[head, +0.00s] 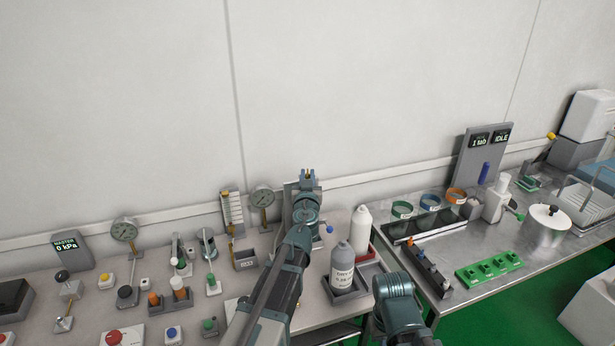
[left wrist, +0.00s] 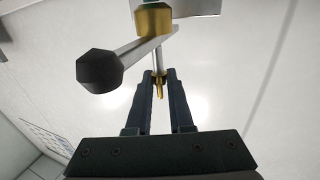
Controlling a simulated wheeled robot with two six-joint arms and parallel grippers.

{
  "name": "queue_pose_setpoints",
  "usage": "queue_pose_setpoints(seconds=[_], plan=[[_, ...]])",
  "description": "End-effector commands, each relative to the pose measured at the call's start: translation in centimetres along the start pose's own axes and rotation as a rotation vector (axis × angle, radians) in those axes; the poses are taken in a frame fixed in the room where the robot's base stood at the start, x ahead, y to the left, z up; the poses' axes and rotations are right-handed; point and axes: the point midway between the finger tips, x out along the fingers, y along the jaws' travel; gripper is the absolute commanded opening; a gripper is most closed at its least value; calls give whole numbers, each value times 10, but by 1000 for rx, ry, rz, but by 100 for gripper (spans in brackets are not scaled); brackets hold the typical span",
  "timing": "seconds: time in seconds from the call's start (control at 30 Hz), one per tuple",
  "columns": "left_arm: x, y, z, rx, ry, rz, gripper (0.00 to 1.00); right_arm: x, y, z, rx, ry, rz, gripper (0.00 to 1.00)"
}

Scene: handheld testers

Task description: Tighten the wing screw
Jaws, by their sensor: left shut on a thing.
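In the left wrist view, a small brass-coloured piece (left wrist: 158,88), which looks like the wing screw, sits between the fingertips of my left gripper (left wrist: 160,75). The gripper is shut on it. A metal rod runs up from it to a brass collar (left wrist: 153,19). A lever with a black knob (left wrist: 99,71) reaches to the left of the rod. In the head view my left gripper (head: 307,176) is near the wall at the back of the bench, and its arm hides much of the fixture there. My right arm shows at the lower right, but its gripper is out of view.
Pressure gauges (head: 262,196) and a striped stand (head: 231,209) are left of the gripper. A white bottle (head: 361,229) and a grey labelled bottle (head: 342,265) stand to its right. Several switches and knobs crowd the left bench. A steel table (head: 500,252) holds more equipment at right.

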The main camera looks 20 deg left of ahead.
Motion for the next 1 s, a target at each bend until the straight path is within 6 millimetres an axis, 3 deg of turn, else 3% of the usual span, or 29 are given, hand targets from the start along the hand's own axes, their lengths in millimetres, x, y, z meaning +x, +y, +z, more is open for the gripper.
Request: queue_pose_setpoints(seconds=[0.37, 1.0], plan=[[0, -2, 0, 0, 0, 77, 0, 0, 0, 0, 0, 0, 0, 0], [2, -5, 0, 0, 0, 509, 0, 0, 0, 0, 0, 0, 0, 0]])
